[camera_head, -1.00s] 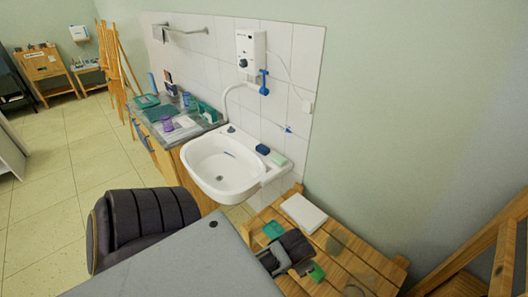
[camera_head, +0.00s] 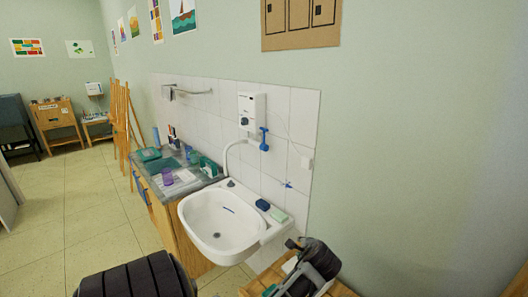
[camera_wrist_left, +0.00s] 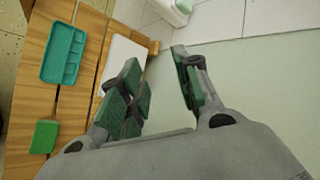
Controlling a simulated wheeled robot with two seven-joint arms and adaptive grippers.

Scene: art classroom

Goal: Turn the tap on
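A white sink (camera_head: 218,232) hangs on the tiled wall. A curved white spout (camera_head: 236,148) rises above it, below a white wall unit (camera_head: 252,108) with a dark knob (camera_head: 244,121). A blue handle-like piece (camera_head: 264,139) is beside this unit. Which part turns the tap is unclear. My right gripper is not seen.
A slatted wooden bench (camera_wrist_left: 72,100) holds a green tray (camera_wrist_left: 65,54), a green block (camera_wrist_left: 44,137) and a white slab (camera_wrist_left: 122,58). Blue (camera_head: 262,205) and green (camera_head: 279,216) pieces lie on the sink's right ledge. A cluttered counter (camera_head: 186,185) adjoins the sink's left.

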